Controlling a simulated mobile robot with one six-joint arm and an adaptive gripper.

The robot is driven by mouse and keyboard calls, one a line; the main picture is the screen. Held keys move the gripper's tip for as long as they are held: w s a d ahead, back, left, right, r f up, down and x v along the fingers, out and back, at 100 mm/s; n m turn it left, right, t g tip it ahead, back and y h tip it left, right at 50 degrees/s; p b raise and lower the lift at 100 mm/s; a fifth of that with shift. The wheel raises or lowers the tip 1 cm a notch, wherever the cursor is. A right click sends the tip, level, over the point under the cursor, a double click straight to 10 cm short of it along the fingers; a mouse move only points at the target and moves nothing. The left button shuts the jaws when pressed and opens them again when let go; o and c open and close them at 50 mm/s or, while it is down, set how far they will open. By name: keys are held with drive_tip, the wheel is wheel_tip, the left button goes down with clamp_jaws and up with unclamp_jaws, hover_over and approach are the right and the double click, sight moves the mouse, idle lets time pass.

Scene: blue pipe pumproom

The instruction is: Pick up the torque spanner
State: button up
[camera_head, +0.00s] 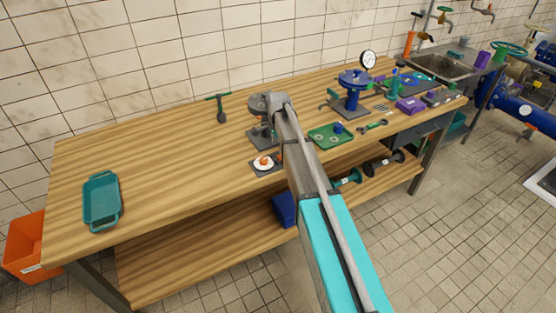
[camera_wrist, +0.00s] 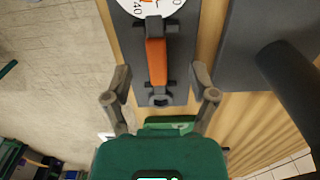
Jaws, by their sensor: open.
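An orange-bodied tool (camera_wrist: 156,62) with a dark ring end lies in dark clips on a dark plate in the wrist view. It is the likely torque spanner, but I cannot tell for sure. A white dial (camera_wrist: 150,6) with numbers sits at its far end, cut off by the top edge. In the head view the dial and orange part (camera_head: 264,162) show small near the bench's front edge. My gripper (camera_wrist: 161,77) is open and empty, its fingers apart on either side of the orange body. In the head view my gripper is partly hidden by the arm.
A second dark plate (camera_wrist: 262,40) and a black cylinder (camera_wrist: 290,85) stand close on the right. On the bench (camera_head: 160,165) are a teal tray (camera_head: 102,200), a green-handled tool (camera_head: 220,108), a green tray (camera_head: 330,136) and a blue valve (camera_head: 353,90). The bench's left part is mostly clear.

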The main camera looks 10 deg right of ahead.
sight(278, 156)
drive_tip(key=shift+s+f+b, duration=0.15)
drive_tip(key=shift+f+b, duration=1.1)
drive_tip(key=shift+f, duration=0.05)
drive_tip(key=shift+s+f+b, duration=0.1)
drive_tip(key=shift+f+b, duration=1.15)
drive_tip(key=shift+f, duration=0.05)
clamp_jaws()
